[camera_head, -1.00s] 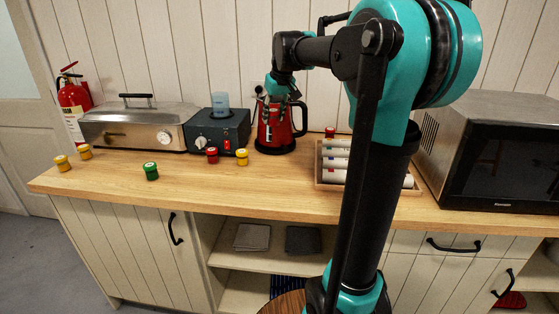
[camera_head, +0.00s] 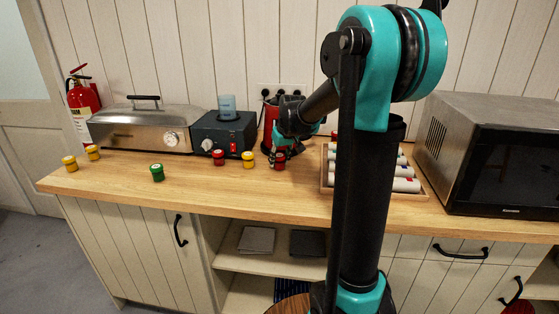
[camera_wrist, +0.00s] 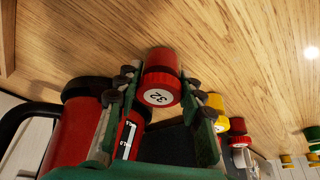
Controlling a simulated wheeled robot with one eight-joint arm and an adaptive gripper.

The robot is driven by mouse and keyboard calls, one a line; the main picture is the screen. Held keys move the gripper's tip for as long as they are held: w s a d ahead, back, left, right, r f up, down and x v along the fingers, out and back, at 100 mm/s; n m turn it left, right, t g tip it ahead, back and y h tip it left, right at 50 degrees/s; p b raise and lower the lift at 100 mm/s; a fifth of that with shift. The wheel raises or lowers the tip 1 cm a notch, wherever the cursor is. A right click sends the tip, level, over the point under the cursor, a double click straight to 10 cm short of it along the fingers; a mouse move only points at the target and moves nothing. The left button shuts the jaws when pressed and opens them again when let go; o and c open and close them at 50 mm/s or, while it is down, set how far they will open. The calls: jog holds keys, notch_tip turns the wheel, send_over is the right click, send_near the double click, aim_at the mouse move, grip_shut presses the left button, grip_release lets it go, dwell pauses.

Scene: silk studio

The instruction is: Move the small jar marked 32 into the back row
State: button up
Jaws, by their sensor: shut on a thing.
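The small jar marked 32 (camera_wrist: 160,88) is red, with a white numbered lid facing the wrist camera. My gripper (camera_wrist: 162,96) is shut on it, one finger on each side. In the head view the jar (camera_head: 280,160) is in front of the red kettle (camera_head: 270,125), low at the counter; I cannot tell whether it touches the wood. My gripper (camera_head: 281,150) is above it, partly hidden by my wrist. Left of it, roughly in line, stand a yellow jar (camera_head: 248,159) and another red jar (camera_head: 218,158). A green jar (camera_head: 157,172) stands nearer the front edge.
Two yellow jars, one nearer (camera_head: 69,163) and one farther (camera_head: 93,153), stand at the counter's left end. A dark device (camera_head: 225,133) is behind the jars. Open counter (camera_head: 220,188) lies in front.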

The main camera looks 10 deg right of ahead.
jog(key=shift+f, duration=0.15)
jog(key=o, duration=1.2)
jog(key=v, duration=1.2)
